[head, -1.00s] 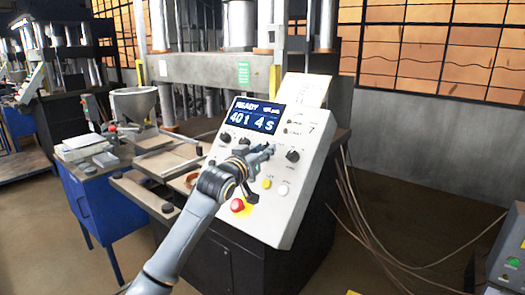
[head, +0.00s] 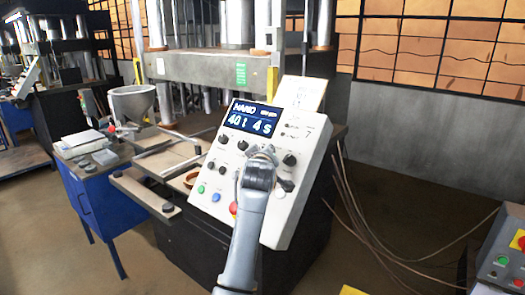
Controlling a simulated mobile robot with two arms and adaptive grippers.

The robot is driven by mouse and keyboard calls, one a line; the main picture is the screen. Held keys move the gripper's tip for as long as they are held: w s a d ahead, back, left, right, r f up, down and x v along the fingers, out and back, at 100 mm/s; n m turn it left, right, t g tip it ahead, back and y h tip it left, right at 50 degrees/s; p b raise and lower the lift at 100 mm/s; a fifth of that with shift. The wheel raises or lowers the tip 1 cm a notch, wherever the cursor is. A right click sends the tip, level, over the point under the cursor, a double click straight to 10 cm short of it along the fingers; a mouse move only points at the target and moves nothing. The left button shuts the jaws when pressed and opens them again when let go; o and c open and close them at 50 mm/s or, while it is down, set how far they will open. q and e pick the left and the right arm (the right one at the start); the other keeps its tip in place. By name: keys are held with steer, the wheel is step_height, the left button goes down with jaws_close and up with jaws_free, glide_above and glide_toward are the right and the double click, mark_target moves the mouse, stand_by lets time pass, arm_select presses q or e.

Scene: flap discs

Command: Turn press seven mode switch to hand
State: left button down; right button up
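The sloped white control panel (head: 312,150) of the press carries a number 7 label in its upper right. Its blue display (head: 252,120) shows "40 t 4 s", with a blurred word above that looks like HAND. Black knobs sit below it: a left one (head: 223,138), a second (head: 242,145) and a right one (head: 290,159). My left gripper (head: 264,153) is at the panel, between the second and right knobs. My wrist hides its fingers and whatever knob is there, so I cannot tell its opening or grip. My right gripper is out of view.
A green button (head: 200,189), a blue button (head: 216,197) and a red stop button (head: 233,208), partly behind my arm, are low on the panel. A blue cart (head: 100,205) with a hopper (head: 132,103) stands left. Cables (head: 365,225) hang right of the press.

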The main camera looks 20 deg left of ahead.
arm_select(q)
steer(key=shift+n+g, duration=0.3)
steer(key=shift+n, duration=0.3)
steer(key=c, duration=1)
jaws_free()
steer(key=shift+w, duration=0.1)
steer(key=shift+r, duration=0.15)
step_height(320, 180, up, 10)
